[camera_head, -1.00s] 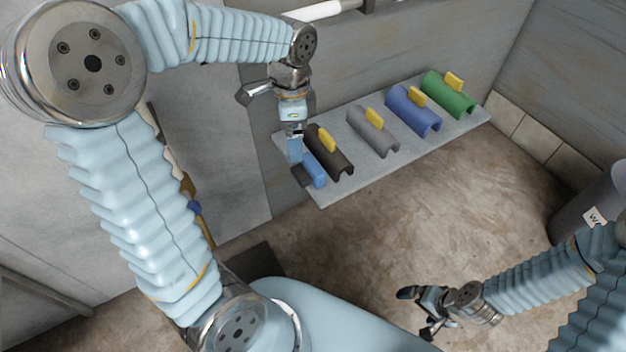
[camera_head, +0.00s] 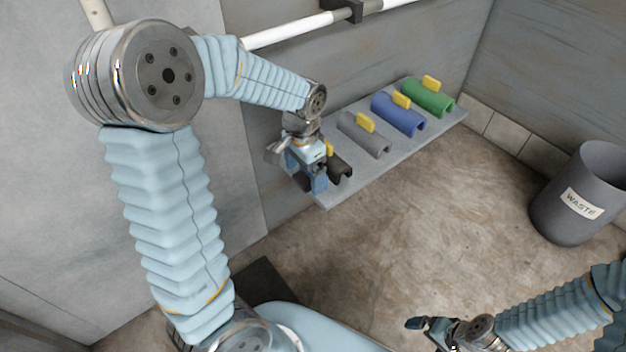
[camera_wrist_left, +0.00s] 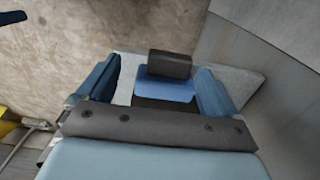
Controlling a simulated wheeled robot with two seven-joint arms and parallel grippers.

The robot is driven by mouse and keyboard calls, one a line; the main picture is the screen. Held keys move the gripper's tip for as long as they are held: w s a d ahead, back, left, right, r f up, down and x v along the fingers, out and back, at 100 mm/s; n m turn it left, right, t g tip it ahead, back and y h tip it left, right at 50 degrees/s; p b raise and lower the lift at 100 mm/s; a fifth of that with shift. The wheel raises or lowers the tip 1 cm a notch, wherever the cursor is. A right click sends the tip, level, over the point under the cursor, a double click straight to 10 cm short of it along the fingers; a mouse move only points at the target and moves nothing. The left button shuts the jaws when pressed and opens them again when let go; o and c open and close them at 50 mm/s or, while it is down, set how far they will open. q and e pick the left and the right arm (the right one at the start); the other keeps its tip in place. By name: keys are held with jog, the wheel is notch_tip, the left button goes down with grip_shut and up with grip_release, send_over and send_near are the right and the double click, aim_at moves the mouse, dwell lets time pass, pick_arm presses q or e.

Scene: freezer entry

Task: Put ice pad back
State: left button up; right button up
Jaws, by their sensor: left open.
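A blue pad (camera_wrist_left: 165,90) with a dark block (camera_wrist_left: 170,65) at its far side shows between my left fingers in the left wrist view. I take it for the ice pad. My left gripper (camera_wrist_left: 155,88) is open, with one blue finger on each side of the pad and gaps between. In the head view my left gripper (camera_head: 307,178) is at the near left end of the grey shelf (camera_head: 325,202), beside the dark curved holder (camera_head: 341,170). The pad is hard to tell from the fingers there. My right gripper (camera_head: 425,334) is open and empty, low over the floor.
Grey (camera_head: 365,138), blue (camera_head: 398,114) and green (camera_head: 429,98) curved holders with yellow tabs stand along the shelf. A white rail (camera_head: 295,31) runs on the wall above. A waste bin (camera_head: 575,195) stands at the right. The floor between is clear.

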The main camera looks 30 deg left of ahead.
aim_at(305, 182)
pick_arm(q)
jog(key=f, duration=0.4)
jog(key=shift+w+a+f+b, duration=0.15)
jog(key=shift+w+f+b, duration=0.1)
jog(key=shift+f+b, duration=0.1)
jog(key=shift+r, duration=0.1)
jog(key=c, duration=1.2)
